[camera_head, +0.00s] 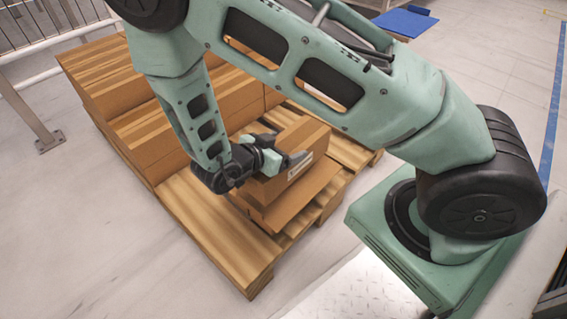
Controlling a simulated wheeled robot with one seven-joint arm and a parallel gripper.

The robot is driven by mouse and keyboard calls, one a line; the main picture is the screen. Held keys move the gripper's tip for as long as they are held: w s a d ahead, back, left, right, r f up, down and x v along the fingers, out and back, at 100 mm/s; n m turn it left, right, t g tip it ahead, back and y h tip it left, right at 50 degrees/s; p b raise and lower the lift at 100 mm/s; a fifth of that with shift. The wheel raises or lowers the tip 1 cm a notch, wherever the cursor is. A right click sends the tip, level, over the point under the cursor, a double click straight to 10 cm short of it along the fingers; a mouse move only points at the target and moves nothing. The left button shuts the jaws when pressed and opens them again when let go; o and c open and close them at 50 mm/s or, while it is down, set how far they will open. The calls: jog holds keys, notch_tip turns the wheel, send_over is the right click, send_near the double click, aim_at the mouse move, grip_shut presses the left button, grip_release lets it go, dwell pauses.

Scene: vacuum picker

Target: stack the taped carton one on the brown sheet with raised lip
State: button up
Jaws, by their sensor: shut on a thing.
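My gripper (283,163) is shut on a taped carton (305,155), brown with a pale label on its right side. The carton is at or just above the brown sheet with raised lip (304,197), which lies on the wooden pallet. I cannot tell whether the carton touches the sheet. My wrist hides the carton's left part and some of the sheet's far left side.
The wooden pallet (205,215) has bare slats at its front. Several more cartons (125,95) are stacked at its back left, close to my arm. A metal railing (40,75) stands at the left. A blue object (405,22) lies at the back. The floor at front left is clear.

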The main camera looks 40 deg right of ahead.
notch_tip(320, 180, down, 4)
jog(key=shift+r+b, duration=0.1)
jog(key=shift+b, duration=1.05)
jog(key=shift+r, duration=0.1)
jog(key=o, duration=1.8)
jog(key=shift+c, duration=0.2)
